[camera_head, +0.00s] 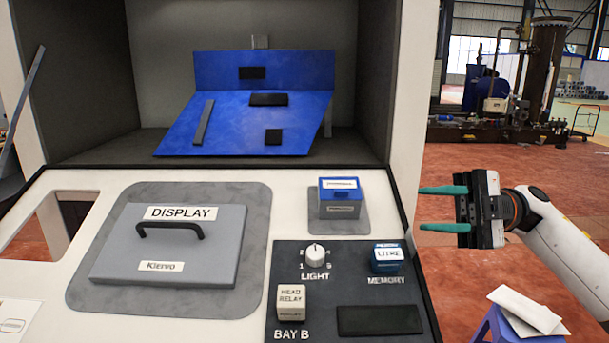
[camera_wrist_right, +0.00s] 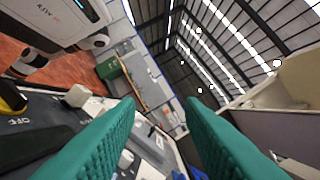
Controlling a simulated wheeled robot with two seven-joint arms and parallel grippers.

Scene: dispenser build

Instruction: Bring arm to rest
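My right gripper (camera_head: 443,208) is at the right of the head view, beside the right edge of the white console (camera_head: 60,200). Its two green fingers point left and stand apart with nothing between them. In the right wrist view the green fingers (camera_wrist_right: 165,125) are also spread and empty, with the console surface and the roof behind them. The fingers look apart from the blue and grey block (camera_head: 340,197) on the console. My left gripper is not in the head view.
A grey lid marked DISPLAY (camera_head: 165,255) lies on a grey pad. A blue bent panel (camera_head: 235,125) stands in the alcove. A blue stool (camera_head: 490,325) bears papers at lower right.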

